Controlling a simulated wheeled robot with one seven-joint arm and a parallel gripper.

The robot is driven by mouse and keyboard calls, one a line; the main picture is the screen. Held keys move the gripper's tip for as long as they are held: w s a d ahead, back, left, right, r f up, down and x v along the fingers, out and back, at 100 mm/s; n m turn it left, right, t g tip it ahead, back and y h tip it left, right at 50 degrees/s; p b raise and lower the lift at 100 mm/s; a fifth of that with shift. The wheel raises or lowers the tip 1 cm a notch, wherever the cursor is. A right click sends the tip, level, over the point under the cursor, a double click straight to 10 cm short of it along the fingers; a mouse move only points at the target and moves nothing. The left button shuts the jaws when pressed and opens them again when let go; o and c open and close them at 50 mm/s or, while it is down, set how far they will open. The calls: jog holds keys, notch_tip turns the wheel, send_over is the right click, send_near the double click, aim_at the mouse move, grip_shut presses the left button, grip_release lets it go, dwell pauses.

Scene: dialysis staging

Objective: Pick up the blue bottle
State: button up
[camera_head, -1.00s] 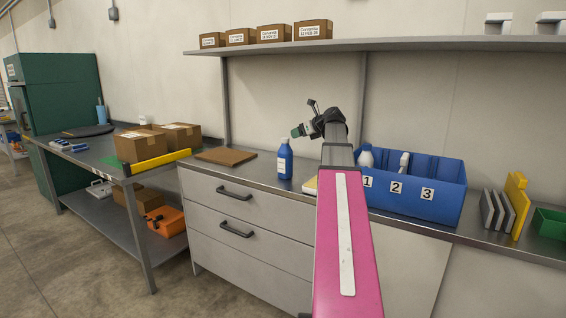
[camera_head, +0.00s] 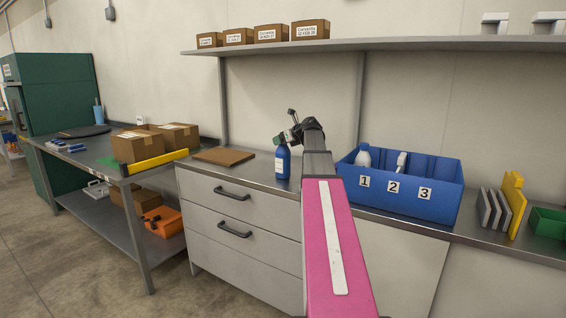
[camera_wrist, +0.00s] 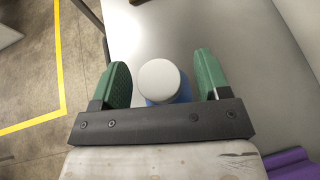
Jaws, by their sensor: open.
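The blue bottle (camera_head: 282,163) stands upright on the steel counter, with a white label on its side. In the wrist view its white cap (camera_wrist: 159,80) shows from above, with a little of the blue body below it. My gripper (camera_wrist: 158,82) is open, with one green finger on each side of the cap and a visible gap on both sides. In the head view my gripper (camera_head: 280,140) is at the bottle's top and covers its cap.
A brown board (camera_head: 224,157) lies left of the bottle. A blue bin (camera_head: 410,205) numbered 1, 2 and 3, holding white bottles, stands to the right. A shelf (camera_head: 400,44) with boxes runs above. The counter's front edge is close to the bottle.

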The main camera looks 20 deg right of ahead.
grip_shut()
